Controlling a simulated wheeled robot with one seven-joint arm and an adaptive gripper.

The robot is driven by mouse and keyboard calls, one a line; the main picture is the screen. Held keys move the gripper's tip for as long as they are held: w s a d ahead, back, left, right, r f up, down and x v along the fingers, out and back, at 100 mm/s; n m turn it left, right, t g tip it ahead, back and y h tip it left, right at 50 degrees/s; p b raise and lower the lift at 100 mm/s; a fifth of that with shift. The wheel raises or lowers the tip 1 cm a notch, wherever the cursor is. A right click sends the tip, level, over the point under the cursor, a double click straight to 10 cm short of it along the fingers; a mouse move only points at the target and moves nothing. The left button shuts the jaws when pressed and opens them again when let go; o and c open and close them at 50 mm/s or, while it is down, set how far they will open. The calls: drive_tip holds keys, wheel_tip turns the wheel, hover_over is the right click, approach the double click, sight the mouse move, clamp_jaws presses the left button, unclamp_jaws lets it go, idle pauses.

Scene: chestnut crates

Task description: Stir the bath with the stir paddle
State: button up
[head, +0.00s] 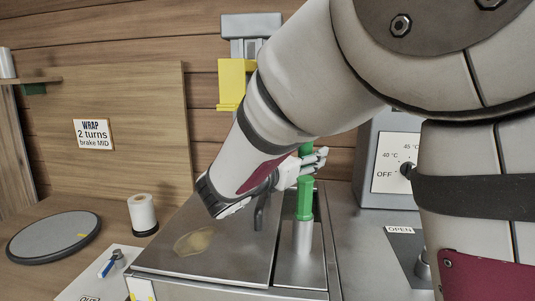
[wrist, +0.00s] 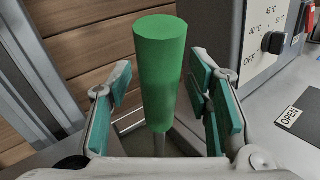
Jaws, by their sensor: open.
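The stir paddle's green handle (head: 304,205) stands upright at a grey metal sleeve on the right part of a steel unit in the head view. It also fills the middle of the wrist view (wrist: 161,70). The paddle's lower end is hidden. My gripper (head: 312,163) is open around the upper handle; in the wrist view my gripper (wrist: 160,88) has one teal-padded finger on each side, with gaps between pads and handle. The steel unit, which seems to be the bath (head: 190,262), has a flat top with a dark lever and a tan patch. No liquid shows.
A temperature dial panel (head: 393,160) stands at the right, with an OPEN label (head: 400,230) before it. A round grey disc (head: 53,235), a white roll (head: 142,213) and a blue-handled tool (head: 108,265) lie left. A yellow bracket (head: 232,82) is behind my arm.

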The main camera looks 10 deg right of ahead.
clamp_jaws()
drive_tip(key=shift+w+r+p, duration=0.15)
drive_tip(key=shift+p, duration=0.3)
drive_tip(key=w+p, duration=0.1)
drive_tip(key=p, duration=0.1)
drive_tip(key=g+p, duration=0.1)
drive_tip(key=p, duration=0.1)
drive_tip(key=shift+w+d+r+n+y+p, duration=0.3)
drive_tip(key=shift+w+r+n+y, duration=0.05)
drive_tip(key=shift+r+n+y, duration=0.05)
drive_tip(key=w+d+n+g+y+p, duration=0.2)
drive_tip(key=w+p, duration=0.4)
drive_tip(key=p, duration=0.5)
drive_tip(key=shift+f+g+p, duration=0.3)
drive_tip(key=shift+g+p, duration=0.05)
drive_tip(key=shift+g, duration=0.15)
